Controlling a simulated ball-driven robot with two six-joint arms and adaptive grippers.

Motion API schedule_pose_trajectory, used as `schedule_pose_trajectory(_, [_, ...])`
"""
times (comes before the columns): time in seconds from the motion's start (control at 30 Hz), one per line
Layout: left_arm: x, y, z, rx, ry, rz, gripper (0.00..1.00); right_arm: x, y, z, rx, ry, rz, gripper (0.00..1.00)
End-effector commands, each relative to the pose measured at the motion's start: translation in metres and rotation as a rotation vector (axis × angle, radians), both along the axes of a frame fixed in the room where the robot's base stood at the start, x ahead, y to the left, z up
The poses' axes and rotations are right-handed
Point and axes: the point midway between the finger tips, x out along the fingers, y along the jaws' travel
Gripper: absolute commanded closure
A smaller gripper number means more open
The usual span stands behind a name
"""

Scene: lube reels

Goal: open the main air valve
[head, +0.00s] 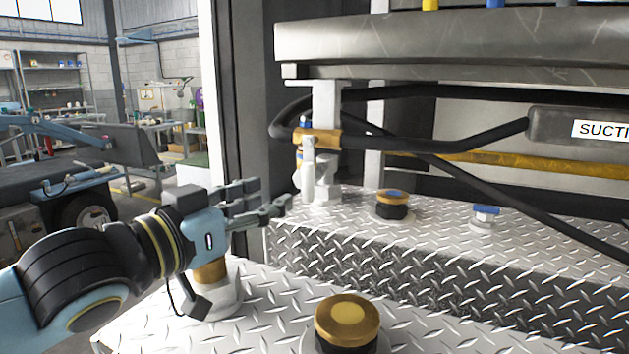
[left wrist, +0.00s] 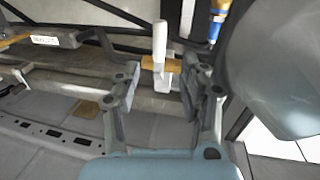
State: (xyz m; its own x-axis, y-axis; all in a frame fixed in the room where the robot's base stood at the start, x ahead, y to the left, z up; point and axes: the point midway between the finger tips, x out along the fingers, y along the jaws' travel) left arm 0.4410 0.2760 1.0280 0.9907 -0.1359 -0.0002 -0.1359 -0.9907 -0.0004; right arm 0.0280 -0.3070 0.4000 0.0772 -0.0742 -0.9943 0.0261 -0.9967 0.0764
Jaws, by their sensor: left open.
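What looks like the air valve has a brass-coloured body (head: 318,138) on a light post, with a white lever (head: 308,170) pointing down in the head view. In the left wrist view the white lever (left wrist: 160,40) and the brass body (left wrist: 158,63) appear beyond and between my fingers. My left gripper (head: 270,199) is open and empty, to the left of the lever and slightly lower in the head view, with a visible gap. Its spread fingers also show in the left wrist view (left wrist: 157,88). My right gripper is not in view.
A brass-topped cap (head: 347,320) stands on the near diamond-plate deck. A smaller cap (head: 391,204) and a blue-handled fitting (head: 485,216) stand on the raised deck. Black hoses (head: 440,142) run right of the valve. A metal ledge (head: 450,40) hangs above it.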

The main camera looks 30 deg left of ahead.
Motion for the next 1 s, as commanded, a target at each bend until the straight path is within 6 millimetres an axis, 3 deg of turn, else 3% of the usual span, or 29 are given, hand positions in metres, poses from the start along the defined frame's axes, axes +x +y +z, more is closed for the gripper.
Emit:
schedule_pose_trajectory(0.23, [0.039, -0.005, -0.002, -0.007, -0.005, 0.002, 0.57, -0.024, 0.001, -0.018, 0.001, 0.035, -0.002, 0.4])
schedule_pose_trajectory(0.53, [0.089, -0.013, -0.001, -0.003, -0.001, -0.001, 0.57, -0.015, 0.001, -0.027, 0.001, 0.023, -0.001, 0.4])
schedule_pose_trajectory(0.7, [0.099, -0.015, -0.001, -0.001, 0.0, -0.003, 0.57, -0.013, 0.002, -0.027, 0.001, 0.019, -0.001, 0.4])
schedule_pose_trajectory(0.97, [0.1, -0.015, 0.0, 0.0, 0.0, -0.003, 0.57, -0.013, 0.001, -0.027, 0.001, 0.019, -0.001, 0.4])
schedule_pose_trajectory(1.0, [0.1, -0.015, 0.0, 0.0, 0.0, -0.003, 0.62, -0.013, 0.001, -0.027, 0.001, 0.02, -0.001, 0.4])
